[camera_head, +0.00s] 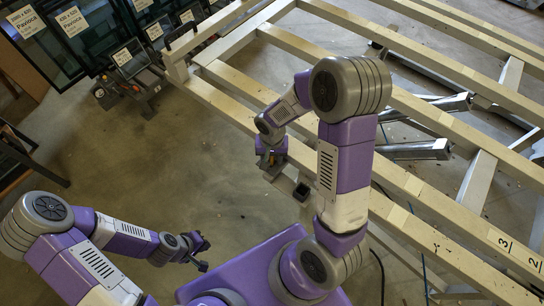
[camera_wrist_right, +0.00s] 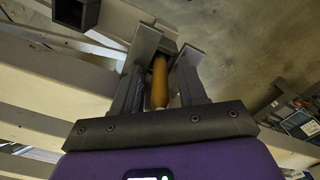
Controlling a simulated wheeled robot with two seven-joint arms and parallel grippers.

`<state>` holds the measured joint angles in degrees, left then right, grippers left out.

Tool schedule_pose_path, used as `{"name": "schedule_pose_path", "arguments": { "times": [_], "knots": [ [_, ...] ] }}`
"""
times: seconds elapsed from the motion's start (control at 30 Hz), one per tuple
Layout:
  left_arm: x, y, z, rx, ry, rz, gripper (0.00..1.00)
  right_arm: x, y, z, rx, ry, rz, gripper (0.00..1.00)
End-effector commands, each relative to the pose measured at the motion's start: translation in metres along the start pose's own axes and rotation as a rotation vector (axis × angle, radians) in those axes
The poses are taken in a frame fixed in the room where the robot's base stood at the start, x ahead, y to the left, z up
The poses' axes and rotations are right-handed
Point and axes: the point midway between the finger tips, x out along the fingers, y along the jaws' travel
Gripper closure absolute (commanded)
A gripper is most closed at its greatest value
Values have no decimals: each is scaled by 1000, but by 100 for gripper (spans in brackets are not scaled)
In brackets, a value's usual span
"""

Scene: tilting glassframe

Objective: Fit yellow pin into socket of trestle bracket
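The yellow pin (camera_wrist_right: 159,82) shows in the right wrist view, lengthwise between the two fingers of my right gripper (camera_wrist_right: 164,58). Dark gaps show beside its near part; whether the fingertips touch it is hidden. In the head view my right gripper (camera_head: 271,158) is low over the left end of a grey bracket (camera_head: 286,179) beside the trestle. The bracket's dark square socket (camera_head: 301,191) faces up at its right end; a dark square opening (camera_wrist_right: 75,12) also shows at the wrist view's top left. My left gripper (camera_head: 201,256) is away at lower left, its fingers too small to read.
The trestle's long pale beams (camera_head: 420,205) fill the right side. Metal rails (camera_head: 418,150) lie beneath them. Labelled glass frames (camera_head: 92,25) and a dark machine (camera_head: 130,85) stand at upper left. The floor (camera_head: 170,150) between is clear.

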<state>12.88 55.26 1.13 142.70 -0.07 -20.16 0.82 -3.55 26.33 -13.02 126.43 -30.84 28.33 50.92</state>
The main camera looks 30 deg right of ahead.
Motion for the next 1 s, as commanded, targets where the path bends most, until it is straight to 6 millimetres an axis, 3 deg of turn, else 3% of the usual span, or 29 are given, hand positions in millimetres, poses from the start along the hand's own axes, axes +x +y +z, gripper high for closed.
{"name": "schedule_pose_path", "arguments": {
  "times": [0.43, 0.8, 1.0],
  "knots": [
    [-5, 2, 0, 0, 0, 0, 100, -5, 0, 0, 0, -1, 1, 57],
    [-27, 10, 1, 0, 0, 0, 100, -83, 0, -1, 0, 4, -2, 57],
    [-34, 13, 2, 0, 0, 0, 100, -113, 0, 0, 0, 1, 0, 57]
  ]
}}
